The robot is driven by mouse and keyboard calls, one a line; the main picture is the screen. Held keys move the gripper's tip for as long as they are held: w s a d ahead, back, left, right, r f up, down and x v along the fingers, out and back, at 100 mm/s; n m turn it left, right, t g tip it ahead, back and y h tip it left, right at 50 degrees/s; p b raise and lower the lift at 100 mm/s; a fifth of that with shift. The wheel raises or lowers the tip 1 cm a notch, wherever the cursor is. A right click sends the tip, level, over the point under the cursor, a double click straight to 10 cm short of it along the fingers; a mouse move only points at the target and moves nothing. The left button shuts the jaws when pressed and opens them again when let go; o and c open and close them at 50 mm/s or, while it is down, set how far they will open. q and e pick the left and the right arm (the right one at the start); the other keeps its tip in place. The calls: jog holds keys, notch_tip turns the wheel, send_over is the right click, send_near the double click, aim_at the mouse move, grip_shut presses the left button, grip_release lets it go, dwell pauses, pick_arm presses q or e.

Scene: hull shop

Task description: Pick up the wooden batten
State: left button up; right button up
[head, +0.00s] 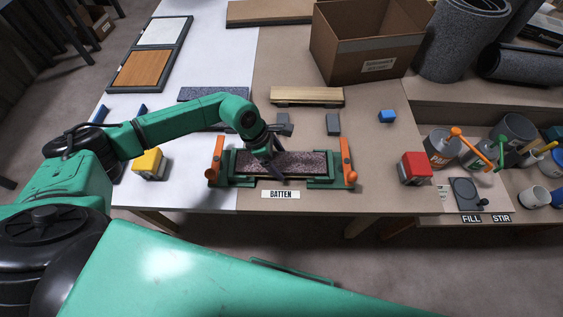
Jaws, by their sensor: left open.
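The wooden batten (306,94), a pale straight strip, lies at the back middle of the bench, just in front of the cardboard box. My left gripper (272,163) is open, tilted downward over the dark speckled panel (305,163) in the green clamp fixture (323,182). It is in front of the batten and apart from it. It hides part of the panel, and I cannot tell whether its fingers touch it. A label reading BATTEN (280,194) lies in front of the fixture. My right gripper is not in view.
Orange clamp handles (215,158) (347,160) stand at both fixture ends. Grey blocks (333,124) sit between fixture and batten. A yellow block (149,164) is left, a red one (416,167) right. A cardboard box (370,62) stands behind. Bare bench lies around the blue block (387,116).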

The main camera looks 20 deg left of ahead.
pick_arm(q)
jog(key=c, duration=1.2)
jog(key=shift+o, duration=0.2)
jog(key=shift+r, duration=0.15)
